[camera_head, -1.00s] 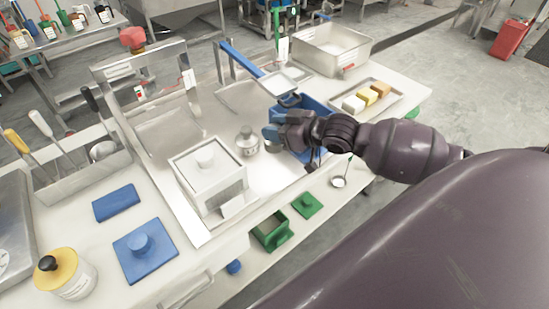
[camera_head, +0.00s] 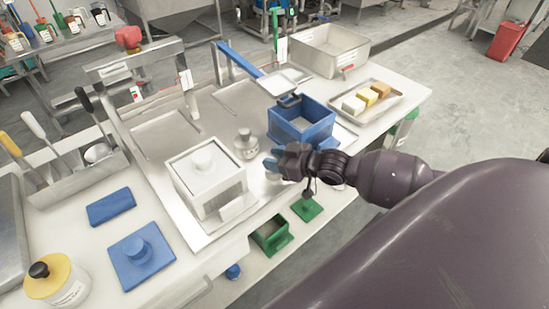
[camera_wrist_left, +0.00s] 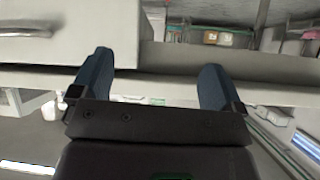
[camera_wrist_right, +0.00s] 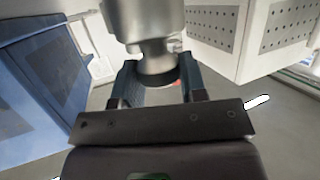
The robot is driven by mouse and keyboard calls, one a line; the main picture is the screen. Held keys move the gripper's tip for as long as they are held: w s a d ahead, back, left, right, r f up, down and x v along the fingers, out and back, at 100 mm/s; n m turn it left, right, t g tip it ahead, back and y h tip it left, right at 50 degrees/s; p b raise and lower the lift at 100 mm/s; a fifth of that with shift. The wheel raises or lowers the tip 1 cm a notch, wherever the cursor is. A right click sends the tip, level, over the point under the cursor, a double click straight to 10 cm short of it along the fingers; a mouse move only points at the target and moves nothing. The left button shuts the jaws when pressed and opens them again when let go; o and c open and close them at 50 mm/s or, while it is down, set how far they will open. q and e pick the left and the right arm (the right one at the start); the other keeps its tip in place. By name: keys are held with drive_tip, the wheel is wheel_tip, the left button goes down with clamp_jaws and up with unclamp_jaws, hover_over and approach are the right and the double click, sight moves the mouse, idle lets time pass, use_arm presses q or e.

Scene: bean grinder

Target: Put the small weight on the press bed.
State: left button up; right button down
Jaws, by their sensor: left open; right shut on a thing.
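My right gripper (camera_wrist_right: 155,88) is shut on the knob of a steel weight (camera_wrist_right: 143,20), whose body shows at the top of the right wrist view. In the head view my right gripper (camera_head: 274,163) is in front of the blue box, and its fingers mostly hide the held weight. Another steel weight (camera_head: 246,146) with a knob stands on the steel tray, left of the gripper and apart from it. Flat steel plates lie under the frames at the back; I cannot tell which is the press bed. My left gripper (camera_wrist_left: 155,78) is open and empty, seen only in the left wrist view.
A white lidded box (camera_head: 207,180) stands left of the right gripper, and an open blue box (camera_head: 301,125) stands behind it. A blue lever (camera_head: 238,58) and a tray of blocks (camera_head: 384,102) are farther back. A blue lid (camera_head: 142,262) lies at the left.

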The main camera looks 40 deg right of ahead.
drive_tip(key=c, duration=0.7)
unclamp_jaws()
use_arm(q)
drive_tip(key=shift+w+r, duration=0.15)
drive_tip(key=shift+w, duration=0.2)
use_arm(e)
drive_tip(key=shift+r, duration=0.1)
drive_tip(key=shift+s+d, duration=0.1)
drive_tip(key=shift+s, duration=0.2)
drive_tip(key=p+v, duration=0.1)
drive_tip(key=v, duration=0.9)
use_arm(q)
drive_tip(key=shift+s+r, duration=0.25)
drive_tip(key=shift+r, duration=0.3)
use_arm(e)
drive_tip(key=s+a+f+m+h, duration=0.1)
drive_tip(key=s+a+f+h, duration=0.1)
drive_tip(key=s+a+f, duration=0.1)
drive_tip(key=s+a+f+m+g+h, duration=0.1)
drive_tip(key=s+a+f+m+h, duration=0.1)
drive_tip(key=f, duration=0.5)
drive_tip(key=s+a+f+m+g+h, duration=0.1)
drive_tip(key=s+a+f+h, duration=0.1)
drive_tip(key=s+a+f, duration=0.2)
drive_tip(key=shift+s+f+m+h, duration=0.15)
drive_tip(key=shift+s+f, duration=0.1)
drive_tip(key=shift+s, duration=0.4)
drive_tip(key=shift+s+f+m+h, duration=0.15)
drive_tip(key=shift+s+f, duration=0.1)
drive_tip(key=shift+s, duration=0.45)
